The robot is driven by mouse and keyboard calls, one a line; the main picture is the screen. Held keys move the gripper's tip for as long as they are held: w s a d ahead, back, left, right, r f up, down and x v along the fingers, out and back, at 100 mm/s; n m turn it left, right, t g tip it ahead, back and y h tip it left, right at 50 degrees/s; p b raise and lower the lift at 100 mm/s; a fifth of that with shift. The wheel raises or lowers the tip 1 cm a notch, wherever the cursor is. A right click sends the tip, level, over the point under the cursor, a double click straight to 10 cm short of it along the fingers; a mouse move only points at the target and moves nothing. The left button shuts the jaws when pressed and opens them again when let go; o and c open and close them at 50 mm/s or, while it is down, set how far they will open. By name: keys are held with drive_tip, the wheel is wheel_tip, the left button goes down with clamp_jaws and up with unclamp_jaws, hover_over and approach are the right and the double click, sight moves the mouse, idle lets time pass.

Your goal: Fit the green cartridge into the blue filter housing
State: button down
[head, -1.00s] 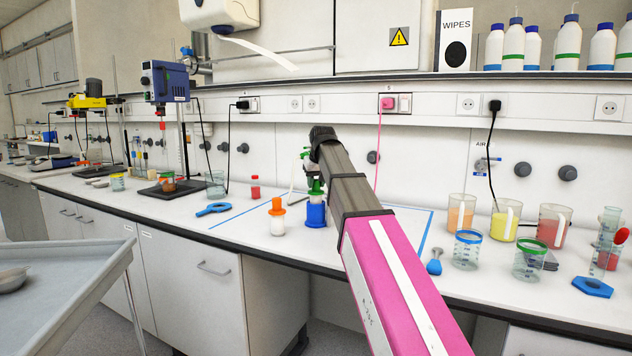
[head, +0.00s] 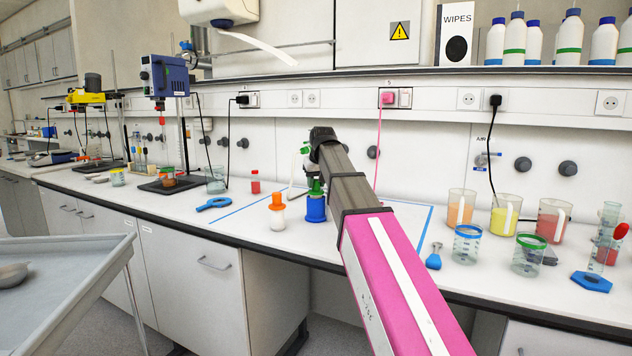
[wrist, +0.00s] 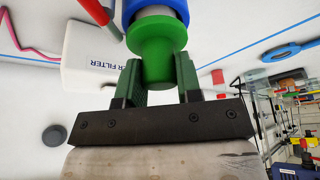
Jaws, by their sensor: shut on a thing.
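The green cartridge (wrist: 157,50) is between the two fingers of my gripper (wrist: 158,85) in the wrist view. My gripper is shut on it. The blue filter housing (head: 316,209) stands upright on the bench, and its blue rim shows in the wrist view (wrist: 132,8). The green cartridge is in line with the housing, its wide flange toward the blue rim. A pale band shows between green and blue in the wrist view. In the head view the green part (head: 314,187) is right above the housing. How deep it sits I cannot tell.
An orange-topped white filter (head: 277,215) stands just left of the housing. A white box lettered "FILTER" (wrist: 92,55) is close by in the wrist view. A blue ring tool (head: 214,203) lies further left. Beakers (head: 468,244) stand to the right. Blue tape lines mark the bench.

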drive_tip(key=shift+f, duration=0.5)
drive_tip(key=c, duration=0.7)
unclamp_jaws()
drive_tip(key=shift+r, duration=0.1)
